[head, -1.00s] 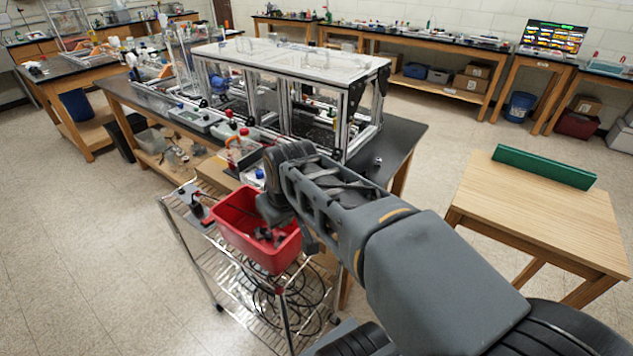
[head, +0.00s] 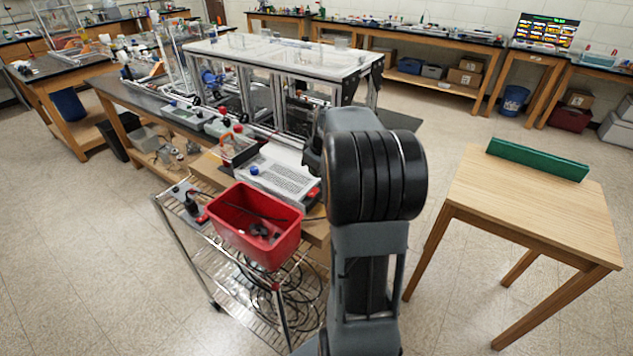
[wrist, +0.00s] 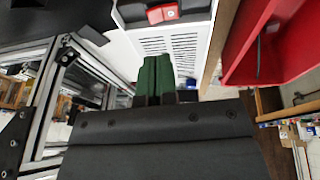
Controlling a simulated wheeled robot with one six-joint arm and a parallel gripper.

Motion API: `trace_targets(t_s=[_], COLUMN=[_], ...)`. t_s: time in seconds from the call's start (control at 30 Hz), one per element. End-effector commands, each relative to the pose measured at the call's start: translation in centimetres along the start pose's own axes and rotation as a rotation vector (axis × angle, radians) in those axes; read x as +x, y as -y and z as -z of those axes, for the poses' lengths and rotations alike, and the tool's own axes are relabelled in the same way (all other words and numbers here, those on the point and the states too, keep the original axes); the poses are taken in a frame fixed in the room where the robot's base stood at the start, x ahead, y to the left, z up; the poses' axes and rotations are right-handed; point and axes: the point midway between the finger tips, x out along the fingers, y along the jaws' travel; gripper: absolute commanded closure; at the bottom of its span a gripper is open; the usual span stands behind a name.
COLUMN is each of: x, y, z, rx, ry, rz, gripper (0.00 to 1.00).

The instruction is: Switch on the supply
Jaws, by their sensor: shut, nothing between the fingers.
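In the wrist view the vented casing (wrist: 182,45) lies beyond my fingers, with the red part (wrist: 163,13) on a dark end panel at the top. My gripper (wrist: 157,62) has green fingers, shut together and empty, pointing toward the casing. I cannot tell whether they touch it. In the head view my arm mostly hides the gripper.
A red bin (head: 230,222) with dark parts stands on a wire cart close by; its wall also shows in the wrist view (wrist: 245,50). The aluminium extrusion frame (head: 372,75) stands behind the supply. A wooden table (head: 545,205) is at right. Floor between is clear.

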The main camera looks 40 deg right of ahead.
Motion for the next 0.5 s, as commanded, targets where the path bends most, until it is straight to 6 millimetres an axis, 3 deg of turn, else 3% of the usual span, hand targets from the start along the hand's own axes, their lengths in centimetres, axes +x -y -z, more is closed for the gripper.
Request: trace_targets(t_s=[0.2, 0.5], x=[3.5, 6.0], y=[-0.1, -0.7], z=[-0.2, -1.0], rx=[0.0, 0.001], ry=[0.002, 0.001], rz=[0.003, 0.0], gripper=[1.0, 1.0])
